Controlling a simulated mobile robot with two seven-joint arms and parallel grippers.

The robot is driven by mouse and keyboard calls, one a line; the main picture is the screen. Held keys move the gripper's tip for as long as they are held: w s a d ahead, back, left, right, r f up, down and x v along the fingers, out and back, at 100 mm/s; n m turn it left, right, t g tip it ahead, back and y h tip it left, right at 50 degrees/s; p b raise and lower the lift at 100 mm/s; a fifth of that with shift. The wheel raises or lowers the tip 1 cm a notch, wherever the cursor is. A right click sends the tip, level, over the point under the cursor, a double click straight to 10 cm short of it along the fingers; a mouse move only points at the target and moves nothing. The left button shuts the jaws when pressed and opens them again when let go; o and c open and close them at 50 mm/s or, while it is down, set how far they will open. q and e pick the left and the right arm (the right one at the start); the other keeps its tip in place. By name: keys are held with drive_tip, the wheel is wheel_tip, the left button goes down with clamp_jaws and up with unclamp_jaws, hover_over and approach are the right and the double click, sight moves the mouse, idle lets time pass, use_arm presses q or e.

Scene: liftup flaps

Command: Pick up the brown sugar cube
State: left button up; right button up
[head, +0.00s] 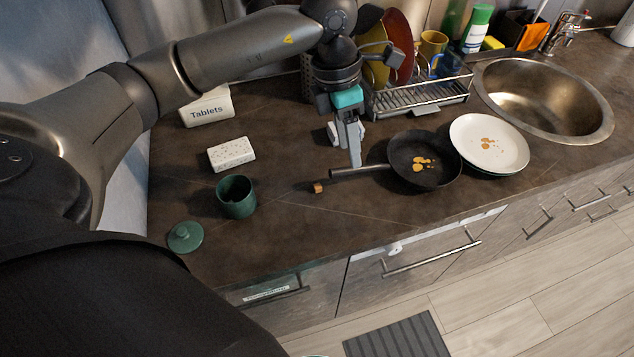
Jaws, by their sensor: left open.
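The brown sugar cube (318,187) is a small orange-brown block lying on the dark countertop, left of the frying pan's handle. My left gripper (354,157) points down above the counter, to the right of the cube and beside the pan handle. Its fingers look close together from this angle, and nothing shows between them. It is apart from the cube. My right gripper is not in view.
A frying pan (408,172) with food bits and a white plate (488,152) stand to the right. A green cup (236,197), its lid (185,237), a white speckled block (231,154) and a Tablets box (208,108) stand left. A dish rack (418,98) is behind.

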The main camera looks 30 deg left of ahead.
use_arm(q)
drive_tip(key=a+y, duration=0.2)
drive_tip(key=a, duration=0.4)
hover_over(319, 185)
drive_tip(key=shift+n, duration=0.3)
wheel_tip(319, 185, down, 9)
drive_tip(key=shift+w+r+b, duration=0.15)
drive_tip(key=shift+r+b, duration=0.05)
drive_tip(key=shift+b, duration=0.1)
drive_tip(key=shift+f, duration=2.85)
drive_tip(key=shift+s, duration=0.2)
drive_tip(key=shift+c, duration=0.3)
clamp_jaws()
